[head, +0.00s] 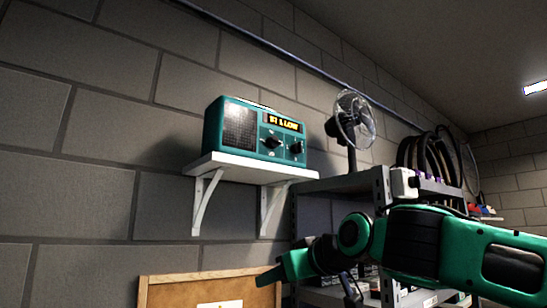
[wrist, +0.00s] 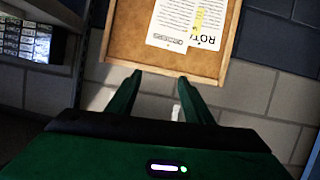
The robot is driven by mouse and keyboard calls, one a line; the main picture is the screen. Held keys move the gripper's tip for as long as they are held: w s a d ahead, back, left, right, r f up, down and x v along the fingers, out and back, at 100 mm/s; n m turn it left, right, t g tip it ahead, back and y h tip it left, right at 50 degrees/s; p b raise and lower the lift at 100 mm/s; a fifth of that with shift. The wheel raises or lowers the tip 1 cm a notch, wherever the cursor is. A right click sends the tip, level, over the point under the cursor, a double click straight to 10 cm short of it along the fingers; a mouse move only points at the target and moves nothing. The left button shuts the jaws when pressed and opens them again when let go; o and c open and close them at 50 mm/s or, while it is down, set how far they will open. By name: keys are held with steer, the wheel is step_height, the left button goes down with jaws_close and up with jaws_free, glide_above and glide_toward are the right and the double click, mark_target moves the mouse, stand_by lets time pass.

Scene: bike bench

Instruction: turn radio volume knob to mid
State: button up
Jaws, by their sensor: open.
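The teal radio (head: 254,131) stands on a white wall shelf in the head view. It has a grey speaker grille on its left and a lit orange display (head: 284,122) that seems to read "S1 & LOW". Two dark knobs sit below the display, a left knob (head: 272,142) and a right knob (head: 296,147). Which one is the volume knob I cannot tell. My gripper (wrist: 158,85) is open and empty in the wrist view, its two green fingers apart. In the head view it is below and right of the radio, well apart from it. The radio is not in the wrist view.
The white shelf (head: 240,171) rests on brackets. A desk fan (head: 355,118) stands right of the radio, on a metal rack with hanging tyres (head: 425,155). A framed cork board (wrist: 215,60) with papers hangs below. The space in front of the radio looks clear.

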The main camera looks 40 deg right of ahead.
step_height(320, 180, up, 19)
steer(key=s+n+t+y, duration=0.1)
steer(key=t, duration=0.5)
steer(key=m+t, duration=0.1)
steer(key=t, duration=0.2)
glide_toward(274, 143)
steer(key=x, duration=0.7)
steer(key=shift+w+d+r, duration=0.15)
steer(key=shift+w+r, duration=0.05)
steer(key=shift+r, duration=0.05)
steer(key=c, duration=1)
steer(key=shift+a, duration=0.25)
steer(key=shift+c, duration=0.2)
steer(key=shift+d, duration=0.15)
